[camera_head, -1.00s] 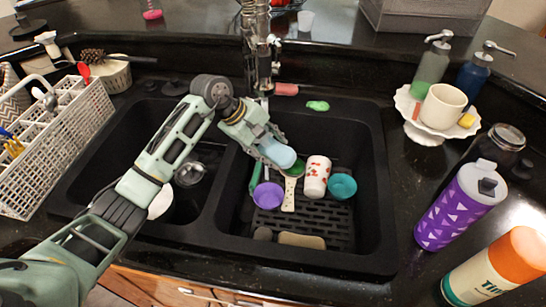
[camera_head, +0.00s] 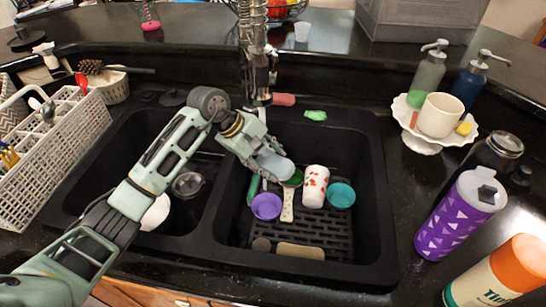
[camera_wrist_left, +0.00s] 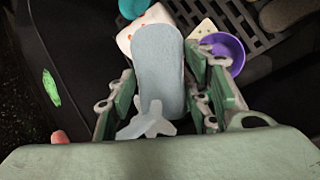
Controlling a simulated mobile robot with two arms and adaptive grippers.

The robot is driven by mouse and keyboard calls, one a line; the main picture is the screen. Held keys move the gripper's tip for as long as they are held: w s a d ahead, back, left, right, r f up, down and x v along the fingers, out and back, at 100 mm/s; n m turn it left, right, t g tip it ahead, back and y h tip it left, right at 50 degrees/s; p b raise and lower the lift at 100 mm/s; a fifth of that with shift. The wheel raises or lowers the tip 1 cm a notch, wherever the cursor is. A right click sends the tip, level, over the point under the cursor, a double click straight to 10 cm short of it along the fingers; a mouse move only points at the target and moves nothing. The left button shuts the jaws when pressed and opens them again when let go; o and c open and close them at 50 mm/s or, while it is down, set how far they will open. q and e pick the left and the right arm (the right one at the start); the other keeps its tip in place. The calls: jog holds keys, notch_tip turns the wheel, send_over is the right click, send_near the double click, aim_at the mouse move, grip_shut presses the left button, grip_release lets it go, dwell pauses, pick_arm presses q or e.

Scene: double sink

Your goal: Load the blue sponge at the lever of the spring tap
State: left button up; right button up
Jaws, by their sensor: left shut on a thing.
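The light blue sponge (camera_head: 276,166) is in my left gripper (camera_head: 264,150), over the right basin of the sink. In the left wrist view the sponge (camera_wrist_left: 158,65) extends between the two fingers of the left gripper (camera_wrist_left: 163,92), which is shut on it. The spring tap (camera_head: 254,50) rises behind the sink, behind and above the gripper, with its lever (camera_head: 272,60) on the right side. The gripper and sponge are apart from the lever. A pale star-shaped piece shows between the fingers in the wrist view; I cannot tell what it is. My right gripper is not in view.
The right basin (camera_head: 372,190) holds a purple cup (camera_head: 266,206), a patterned white cup (camera_head: 316,186), a teal cup (camera_head: 341,195) and a brush. A red sponge (camera_head: 284,99) and a green item (camera_head: 315,115) lie at the rear rim. A cake stand (camera_head: 421,145) is right.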

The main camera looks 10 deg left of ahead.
pick_arm(q)
jog(key=s+d, duration=0.2)
jog(key=s, duration=0.4)
jog(key=shift+p, duration=0.3)
jog(key=shift+s, duration=0.1)
dwell(1.1)
jog(key=s+d+r+p, duration=0.1)
jog(key=s+r+p, duration=0.1)
jog(key=s+r, duration=0.2)
jog(key=shift+s+d, duration=0.15)
jog(key=shift+s, duration=0.25)
dwell(0.6)
